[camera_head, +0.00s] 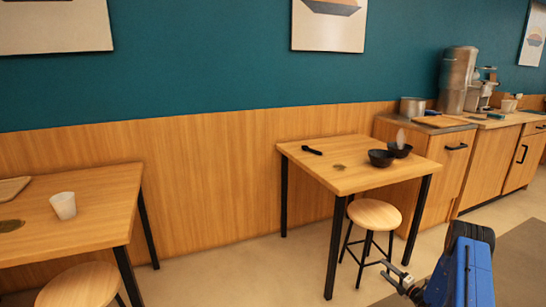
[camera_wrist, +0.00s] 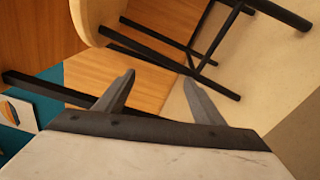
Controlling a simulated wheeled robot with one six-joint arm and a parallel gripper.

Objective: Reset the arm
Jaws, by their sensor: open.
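My gripper (camera_wrist: 158,85) is open and empty in the wrist view, its two grey fingers spread apart. Beyond the fingers are the black legs of a stool (camera_wrist: 160,55), with part of its round wooden seat at the top. In the head view my blue and black arm reaches in at the bottom right. My gripper (camera_head: 391,278) is at the arm's left end there, low in front of the stool (camera_head: 374,213) and right of the table's front leg. Its fingertips are small in that view.
The middle table (camera_head: 345,180) holds two dark bowls (camera_head: 381,159) (camera_head: 400,150) and a small black object (camera_head: 312,150). A left table (camera_head: 90,195) holds a white cup (camera_head: 63,206). A wooden counter (camera_head: 425,160) with appliances stands at right. Floor (camera_head: 240,270) between the tables is clear.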

